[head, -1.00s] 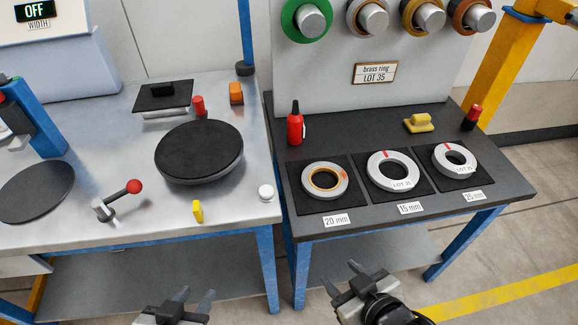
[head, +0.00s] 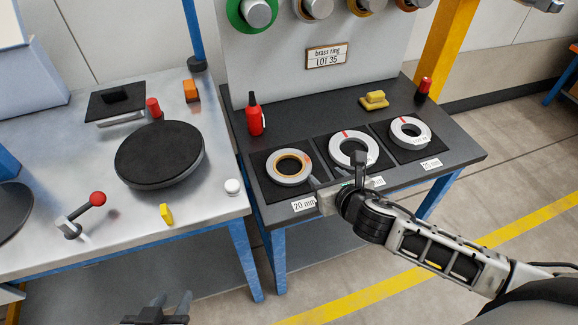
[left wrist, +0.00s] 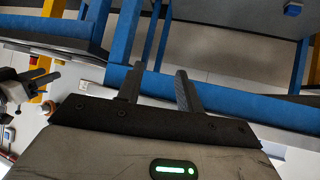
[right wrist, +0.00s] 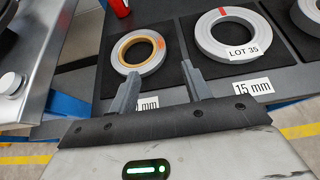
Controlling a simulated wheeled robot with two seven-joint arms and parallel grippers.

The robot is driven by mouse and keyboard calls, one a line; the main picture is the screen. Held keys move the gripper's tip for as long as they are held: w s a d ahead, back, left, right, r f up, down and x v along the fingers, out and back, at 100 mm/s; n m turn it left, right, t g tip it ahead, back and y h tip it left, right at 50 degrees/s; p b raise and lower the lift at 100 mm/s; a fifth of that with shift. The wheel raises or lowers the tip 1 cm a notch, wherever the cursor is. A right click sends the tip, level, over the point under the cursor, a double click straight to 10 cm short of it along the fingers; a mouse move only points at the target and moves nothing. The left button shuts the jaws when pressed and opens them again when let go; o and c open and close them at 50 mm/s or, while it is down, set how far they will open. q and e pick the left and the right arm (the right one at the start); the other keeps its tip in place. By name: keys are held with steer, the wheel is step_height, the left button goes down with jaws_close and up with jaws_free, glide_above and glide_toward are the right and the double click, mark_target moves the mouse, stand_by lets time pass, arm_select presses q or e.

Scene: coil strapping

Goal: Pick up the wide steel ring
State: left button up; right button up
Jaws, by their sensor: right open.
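Three rings lie on black pads on the dark table. The left one (head: 288,168), by a 20 mm label, is pale with a brass-coloured inner band. The middle ring (head: 333,150) is silver-grey with a red mark, and its LOT 35 tag and 15 mm label read clearly in the right wrist view (right wrist: 203,38). The right ring (head: 398,128) is silver-grey with a red mark. I cannot tell by width which is the wide steel ring. My right gripper (head: 336,170) is open and empty above the front of the left and middle pads. My left gripper (head: 165,306) is open, low before the tables.
A red bottle (head: 255,115), a yellow block (head: 374,100) and a red-topped post (head: 423,89) stand behind the rings. The left metal table carries a black turntable (head: 160,153) and a red-knobbed lever (head: 97,199). A gap separates the tables.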

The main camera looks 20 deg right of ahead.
mark_target(306, 161)
steer(key=b+x, duration=0.1)
steer(key=x, duration=1)
steer(key=shift+w+a+f+b, duration=0.15)
steer(key=shift+w+b, duration=0.1)
steer(key=shift+b, duration=0.15)
jaws_close()
